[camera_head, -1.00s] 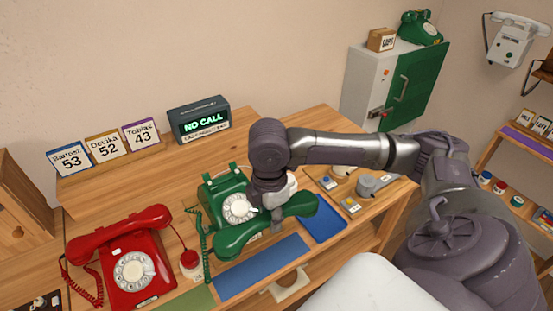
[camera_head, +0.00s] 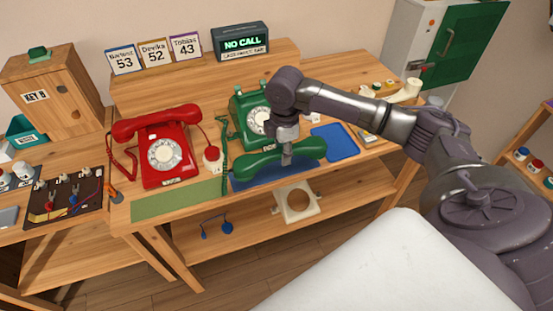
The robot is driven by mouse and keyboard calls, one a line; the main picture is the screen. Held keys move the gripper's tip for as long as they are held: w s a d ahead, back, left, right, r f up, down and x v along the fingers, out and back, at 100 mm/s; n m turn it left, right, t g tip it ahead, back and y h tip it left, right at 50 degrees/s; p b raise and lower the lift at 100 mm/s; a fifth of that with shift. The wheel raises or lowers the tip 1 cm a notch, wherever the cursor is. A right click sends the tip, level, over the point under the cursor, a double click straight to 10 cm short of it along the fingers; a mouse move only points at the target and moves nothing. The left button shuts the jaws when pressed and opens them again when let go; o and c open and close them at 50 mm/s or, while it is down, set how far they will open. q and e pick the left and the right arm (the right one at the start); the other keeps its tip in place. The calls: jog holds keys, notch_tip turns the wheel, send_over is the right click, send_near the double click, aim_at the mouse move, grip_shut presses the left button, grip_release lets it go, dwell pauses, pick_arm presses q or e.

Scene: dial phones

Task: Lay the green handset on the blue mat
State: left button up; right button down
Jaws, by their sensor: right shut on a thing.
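The green handset (camera_head: 256,164) is in my right gripper (camera_head: 287,157), which is shut around the middle of its grip. It is roughly level, over the blue mat (camera_head: 268,180) and hiding most of it. I cannot tell whether the handset touches the mat. The green dial phone (camera_head: 242,105) stands just behind, partly hidden by the handset and my right arm, its green cord (camera_head: 224,145) hanging at its left. My left gripper is out of view.
A red phone (camera_head: 165,155) with its handset on the cradle stands left, behind a green mat (camera_head: 178,201). A blue tray (camera_head: 335,142) lies to the right. A "NO CALL" display (camera_head: 241,43) stands at the back.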

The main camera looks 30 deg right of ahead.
jog(key=shift+w+a+f, duration=0.1)
jog(key=shift+w+f, duration=0.2)
jog(key=shift+w, duration=0.25)
jog(key=shift+w+a+f, duration=0.1)
jog(key=shift+w+f, duration=0.2)
jog(key=shift+w, duration=0.25)
jog(key=shift+w+f, duration=0.2)
jog(key=shift+f, duration=2)
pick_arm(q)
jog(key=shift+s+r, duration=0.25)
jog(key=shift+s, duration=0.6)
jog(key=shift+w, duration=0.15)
pick_arm(e)
jog(key=c, duration=0.8)
grip_release()
jog(key=shift+s+f, duration=0.1)
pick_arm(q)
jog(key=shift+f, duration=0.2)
pick_arm(e)
notch_tip(320, 180, up, 12)
jog(key=shift+r, duration=0.15)
